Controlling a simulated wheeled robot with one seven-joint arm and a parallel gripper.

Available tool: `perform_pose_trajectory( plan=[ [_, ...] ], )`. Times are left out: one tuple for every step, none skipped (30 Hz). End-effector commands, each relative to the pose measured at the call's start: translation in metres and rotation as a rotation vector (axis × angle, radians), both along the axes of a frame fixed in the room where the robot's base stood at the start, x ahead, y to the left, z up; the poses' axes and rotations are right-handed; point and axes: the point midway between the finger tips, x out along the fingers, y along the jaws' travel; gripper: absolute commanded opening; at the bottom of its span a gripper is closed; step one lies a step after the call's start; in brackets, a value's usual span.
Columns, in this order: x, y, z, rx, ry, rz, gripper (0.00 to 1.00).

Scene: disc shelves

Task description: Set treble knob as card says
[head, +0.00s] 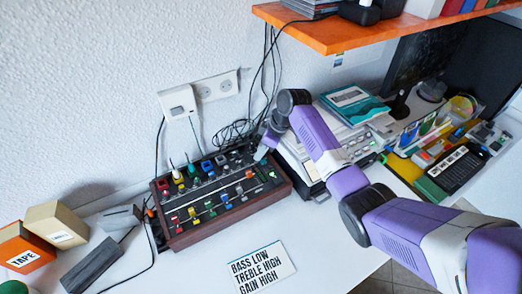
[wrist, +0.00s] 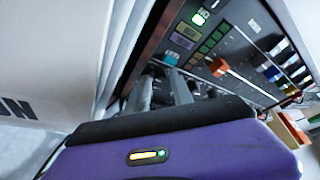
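The wood-sided mixer (head: 178,240) with a black panel stands on the white desk against the wall. It carries rows of coloured knobs and sliders; their labels are too small to read, so I cannot tell which is treble. The card (head: 262,268) lies in front and reads "BASS LOW, TREBLE HIGH, GAIN HIGH". My gripper (head: 261,155) reaches down at the mixer's back right corner. In the wrist view, its grey fingers (wrist: 170,82) point at the panel near a small teal piece (wrist: 170,57). An orange-red slider cap (wrist: 218,68) is beside them. Finger gap and contact are unclear.
A grey machine (head: 300,158) with a book (head: 354,103) on top stands right of the mixer. An orange shelf (head: 330,35) overhangs the back right. Boxes, including a TAPE box (head: 22,248), are at left. Cables hang behind. The desk around the card is clear.

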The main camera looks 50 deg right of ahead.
Motion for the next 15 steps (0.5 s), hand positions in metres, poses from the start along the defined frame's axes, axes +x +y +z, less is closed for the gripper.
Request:
perform_pose_trajectory(
  plan=[
    [0.0006, 0.0004, -0.0013, 0.000, 0.000, 0.000, 0.28],
    [0.0008, 0.0005, -0.0018, 0.000, 0.000, 0.001, 0.28],
    [0.0009, 0.0006, -0.0021, 0.000, 0.000, 0.001, 0.28],
    [0.0010, 0.0006, -0.0022, 0.000, 0.000, 0.000, 0.28],
    [0.0010, 0.0006, -0.0022, 0.000, 0.000, 0.000, 0.28],
    [0.0009, 0.0006, -0.0021, 0.000, 0.000, 0.000, 0.28],
    [0.0009, 0.0006, -0.0021, 0.000, 0.000, 0.000, 0.28],
    [0.0009, 0.0006, -0.0021, 0.000, 0.000, 0.000, 0.28],
    [0.0009, 0.0006, -0.0021, 0.000, 0.000, 0.000, 0.24],
    [0.0009, 0.0006, -0.0020, 0.000, 0.000, 0.000, 0.18],
    [0.0009, 0.0006, -0.0020, 0.000, 0.000, 0.000, 0.12],
    [0.0009, 0.0006, -0.0020, 0.000, 0.000, 0.000, 0.04],
    [0.0009, 0.0006, -0.0020, 0.000, 0.000, 0.000, 0.00],
    [0.0009, 0.0006, -0.0020, 0.000, 0.000, 0.000, 0.00],
    [0.0008, 0.0005, -0.0021, 0.000, 0.000, 0.000, 0.00]
  ],
)
